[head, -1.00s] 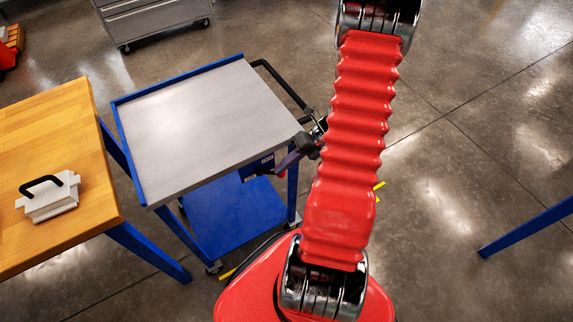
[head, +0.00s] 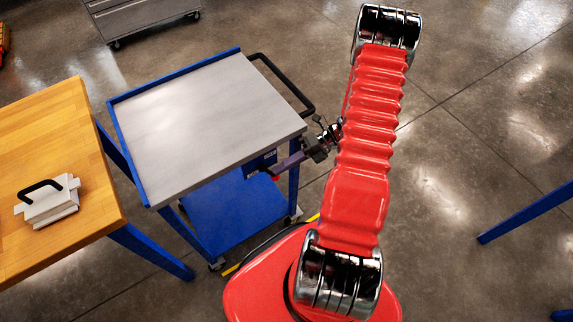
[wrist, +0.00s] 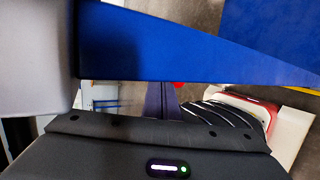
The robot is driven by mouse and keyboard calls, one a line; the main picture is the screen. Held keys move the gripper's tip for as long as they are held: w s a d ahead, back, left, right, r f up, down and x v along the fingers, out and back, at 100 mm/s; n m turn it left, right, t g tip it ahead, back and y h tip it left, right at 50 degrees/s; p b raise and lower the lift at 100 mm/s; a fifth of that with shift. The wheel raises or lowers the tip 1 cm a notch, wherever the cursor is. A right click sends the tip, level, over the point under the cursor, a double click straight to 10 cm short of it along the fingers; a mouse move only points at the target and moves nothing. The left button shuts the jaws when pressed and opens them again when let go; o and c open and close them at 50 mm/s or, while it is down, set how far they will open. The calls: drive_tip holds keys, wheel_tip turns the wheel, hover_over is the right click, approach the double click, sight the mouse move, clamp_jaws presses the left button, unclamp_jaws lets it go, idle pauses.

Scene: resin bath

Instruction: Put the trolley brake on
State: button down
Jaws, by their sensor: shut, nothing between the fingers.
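The trolley (head: 205,125) has a grey top and a blue frame. A blue panel with small labels (head: 252,171) sits under its top at the near right corner. My gripper (head: 275,172) is beside this panel, its purple fingers shut and empty. In the wrist view the fingers (wrist: 163,98) point at a small red part (wrist: 180,85), seen just beside their tips below a blue trolley bar (wrist: 180,45). This red part may be the brake control; most of it is hidden. I cannot tell whether the fingers touch it.
A black push handle (head: 290,85) sticks out at the trolley's right end, close to my arm. A wooden table (head: 60,135) with a white block with a black handle (head: 48,203) stands left. A grey cabinet (head: 145,18) is behind. Floor on the right is mostly clear.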

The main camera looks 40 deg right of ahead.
drive_tip(key=shift+s+a+f, duration=0.1)
drive_tip(key=shift+a+f, duration=0.15)
drive_tip(key=shift+f, duration=0.1)
idle(0.5)
drive_tip(key=shift+d, duration=0.1)
drive_tip(key=f+v, duration=0.1)
drive_tip(key=v, duration=1.3)
drive_tip(key=shift+d+f, duration=0.15)
drive_tip(key=shift+d, duration=0.2)
